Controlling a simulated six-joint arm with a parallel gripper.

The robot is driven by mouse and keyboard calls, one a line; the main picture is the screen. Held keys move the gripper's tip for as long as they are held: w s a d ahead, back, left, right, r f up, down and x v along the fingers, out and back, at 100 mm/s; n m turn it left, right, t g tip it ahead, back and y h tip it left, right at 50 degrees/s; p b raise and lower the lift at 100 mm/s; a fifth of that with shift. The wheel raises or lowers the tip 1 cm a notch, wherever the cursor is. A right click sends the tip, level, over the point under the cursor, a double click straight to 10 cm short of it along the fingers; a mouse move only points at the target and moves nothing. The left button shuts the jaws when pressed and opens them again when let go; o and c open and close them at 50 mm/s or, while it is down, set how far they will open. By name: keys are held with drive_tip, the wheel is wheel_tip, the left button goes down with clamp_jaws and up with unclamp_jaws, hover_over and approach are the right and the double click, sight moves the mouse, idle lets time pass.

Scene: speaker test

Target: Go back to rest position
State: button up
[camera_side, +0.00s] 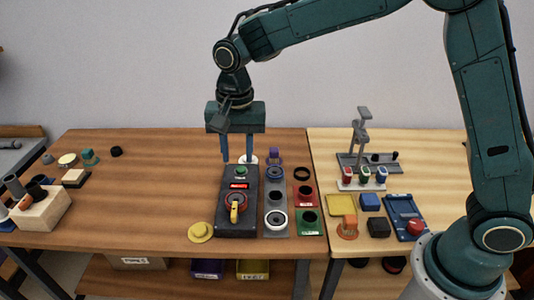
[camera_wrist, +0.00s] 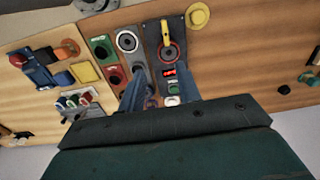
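My gripper (camera_side: 238,152) points straight down over the back of the brown table, just behind the black speaker test panel (camera_side: 236,196). Its two blue-grey fingers are apart, and I see nothing held between them. The wrist view shows the same fingers (camera_wrist: 159,98) spread, with the panel beyond them. The panel has a red lit display (camera_side: 238,186), a green button and a red knob with a yellow lever (camera_side: 235,206). My arm arches from the base at right across to the gripper.
A grey strip with round sockets (camera_side: 276,204) and red and green socket blocks (camera_side: 306,195) stand right of the panel. A yellow disc (camera_side: 200,232) lies left of it. A wooden block (camera_side: 42,208) holds dark cylinders. The brown table's left middle (camera_side: 145,195) is clear.

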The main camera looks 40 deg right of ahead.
drive_tip(key=s+d+r+n+t, duration=0.3)
drive_tip(key=s+d+r+n, duration=0.1)
drive_tip(key=s+d+r, duration=0.7)
drive_tip(key=s+d+n+t, duration=0.1)
drive_tip(key=s+d+n, duration=0.1)
drive_tip(key=s, duration=0.6)
drive_tip(key=s+d+f+n+t, duration=0.1)
drive_tip(key=s+d+n, duration=0.1)
drive_tip(key=s, duration=0.5)
drive_tip(key=shift+s+d+n, duration=0.3)
drive_tip(key=shift+s+d, duration=0.1)
drive_tip(key=shift+d, duration=0.2)
